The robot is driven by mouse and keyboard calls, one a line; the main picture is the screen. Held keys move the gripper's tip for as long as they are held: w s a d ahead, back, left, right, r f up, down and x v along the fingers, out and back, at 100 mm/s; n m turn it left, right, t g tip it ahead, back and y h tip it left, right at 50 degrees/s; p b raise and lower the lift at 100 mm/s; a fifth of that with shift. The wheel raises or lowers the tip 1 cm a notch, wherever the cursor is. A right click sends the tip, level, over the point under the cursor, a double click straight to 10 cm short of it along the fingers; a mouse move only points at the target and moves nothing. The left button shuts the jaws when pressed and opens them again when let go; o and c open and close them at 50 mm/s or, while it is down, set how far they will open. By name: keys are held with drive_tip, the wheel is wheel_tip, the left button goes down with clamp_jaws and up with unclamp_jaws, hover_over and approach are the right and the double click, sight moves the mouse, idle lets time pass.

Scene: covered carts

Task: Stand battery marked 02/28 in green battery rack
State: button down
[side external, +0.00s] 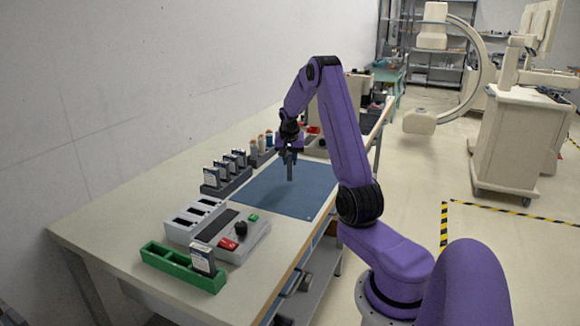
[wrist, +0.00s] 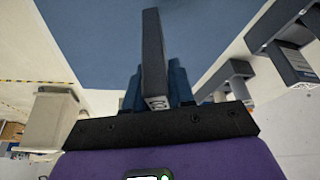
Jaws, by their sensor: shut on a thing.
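My gripper (side external: 290,155) is shut on a dark grey battery (side external: 290,171), which hangs upright above the blue mat. In the wrist view the battery (wrist: 153,55) sticks out between the blue fingers of my gripper (wrist: 158,88); a small pale printed patch shows on its near end, and no date can be read. The green battery rack (side external: 158,258) lies at the table's near end, in front and to the left of my gripper. A dark battery with a white label (side external: 203,260) stands in its right part; the rack's left part looks empty.
A dark rack (side external: 228,188) holds several labelled batteries left of the mat (side external: 262,195). A grey charger (side external: 180,232) and a panel with a black knob (side external: 241,228) lie between mat and green rack. Small bottles (side external: 262,141) stand behind. The mat's middle is clear.

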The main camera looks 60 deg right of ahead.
drive_tip(key=s+a+r, duration=1)
drive_tip(key=w+a+n+t+y, duration=0.1)
drive_tip(key=w+a+n, duration=0.35)
drive_tip(key=a, duration=0.55)
drive_tip(key=w+a+n+t+y, duration=0.1)
drive_tip(key=w+a+n, duration=0.2)
drive_tip(key=w+a, duration=0.45)
drive_tip(key=s+a+n+y, duration=0.2)
drive_tip(key=a+n, duration=0.4)
drive_tip(key=a, duration=1.5)
drive_tip(key=shift+t, duration=0.4)
drive_tip(key=shift+w+a+f, duration=0.3)
drive_tip(key=shift+w+f, duration=1.8)
drive_tip(key=shift+w, duration=0.25)
drive_tip(key=shift+w+a+f, duration=0.25)
drive_tip(key=shift+w+f, duration=1.8)
drive_tip(key=shift+w, duration=0.3)
drive_tip(key=shift+w+a+f, duration=0.3)
drive_tip(key=shift+w+f, duration=1.8)
drive_tip(key=shift+w, duration=0.25)
drive_tip(key=shift+f, duration=0.2)
